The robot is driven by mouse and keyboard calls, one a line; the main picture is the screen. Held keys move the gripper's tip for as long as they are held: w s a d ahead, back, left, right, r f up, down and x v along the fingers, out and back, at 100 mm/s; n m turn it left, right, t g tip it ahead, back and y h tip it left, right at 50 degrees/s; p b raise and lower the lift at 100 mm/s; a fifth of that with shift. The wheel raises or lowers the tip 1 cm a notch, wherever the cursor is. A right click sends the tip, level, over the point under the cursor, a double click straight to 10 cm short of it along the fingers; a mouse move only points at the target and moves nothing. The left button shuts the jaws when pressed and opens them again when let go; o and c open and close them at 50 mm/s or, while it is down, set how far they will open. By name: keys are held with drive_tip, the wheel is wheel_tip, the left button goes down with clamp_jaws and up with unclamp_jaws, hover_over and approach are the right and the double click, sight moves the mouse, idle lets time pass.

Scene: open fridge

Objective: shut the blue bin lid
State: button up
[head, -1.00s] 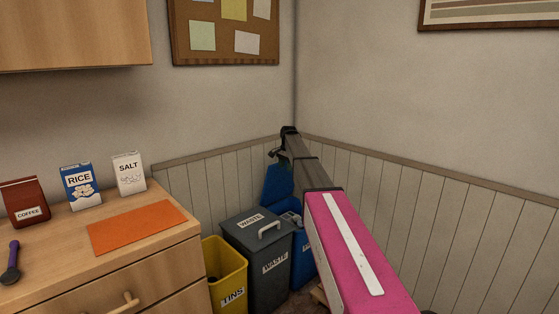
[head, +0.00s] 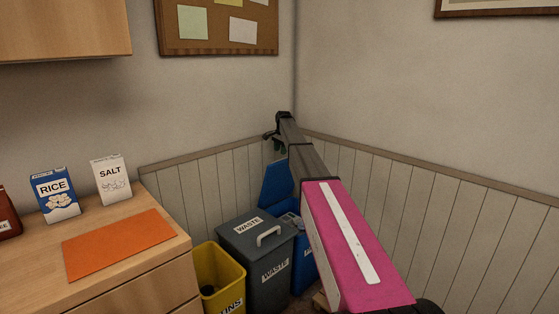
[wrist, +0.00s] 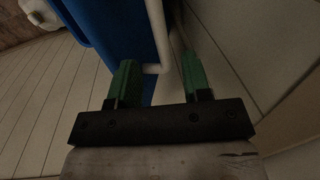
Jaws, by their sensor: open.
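The blue bin (head: 303,262) stands in the corner, partly hidden by the grey bin and my arm. Its blue lid (head: 276,184) is raised, leaning up near the wall. In the wrist view the lid (wrist: 118,28) fills the upper middle, with a pale bar handle (wrist: 156,35) on its face. My gripper (head: 272,137) is above the lid's top edge in the head view. In the wrist view my gripper (wrist: 160,64) is open, its green fingers on either side of the handle's bent end in the picture. Contact cannot be told.
A grey waste bin (head: 255,240) with a closed lid and a yellow tins bin (head: 219,272) stand left of the blue bin. The counter (head: 150,265) is at left, with a salt box (head: 112,180). Panelled walls (head: 400,200) close the corner.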

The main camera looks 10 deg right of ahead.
drive_tip(key=f, duration=0.6)
drive_tip(key=shift+w+a, duration=0.25)
drive_tip(key=shift+w, duration=0.05)
